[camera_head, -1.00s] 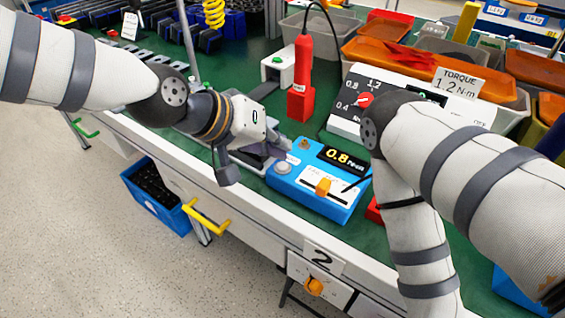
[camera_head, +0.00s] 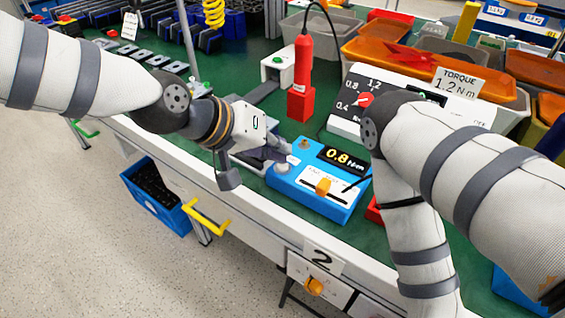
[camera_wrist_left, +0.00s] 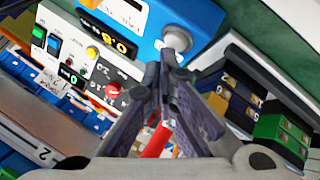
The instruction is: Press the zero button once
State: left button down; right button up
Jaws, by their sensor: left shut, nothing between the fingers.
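The blue torque tester (camera_head: 322,190) sits on the green bench top, with a yellow 0.8 reading on its display (camera_head: 342,158). A round pale button (camera_head: 281,168), which looks like the zero button, is at its left corner. In the left wrist view this button (camera_wrist_left: 178,37) shows just beyond my fingertips and is partly hidden by them. My left gripper (camera_head: 282,154) is shut and empty, its tips just above and beside the button. It also shows in the left wrist view (camera_wrist_left: 168,58). I cannot tell whether it touches the button. My right gripper is out of view.
A red tool (camera_head: 301,85) stands upright behind the tester. A white control box with a red rotary knob (camera_head: 365,99) is behind and right. A brass-coloured knob (camera_head: 305,144) is on the tester's back corner. My right arm crosses the right side. Bins (camera_head: 385,55) fill the back.

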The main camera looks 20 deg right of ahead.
pick_arm(q)
jog(key=shift+f, duration=0.45)
dwell(0.4)
dwell(0.3)
jog(key=shift+r+p, duration=0.3)
jog(key=shift+r, duration=0.6)
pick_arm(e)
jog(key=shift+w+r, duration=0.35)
pick_arm(q)
jog(key=shift+r+p, duration=0.7)
jog(key=shift+r, duration=1.85)
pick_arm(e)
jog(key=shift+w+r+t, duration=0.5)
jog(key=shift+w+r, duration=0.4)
pick_arm(q)
jog(key=shift+f, duration=0.1)
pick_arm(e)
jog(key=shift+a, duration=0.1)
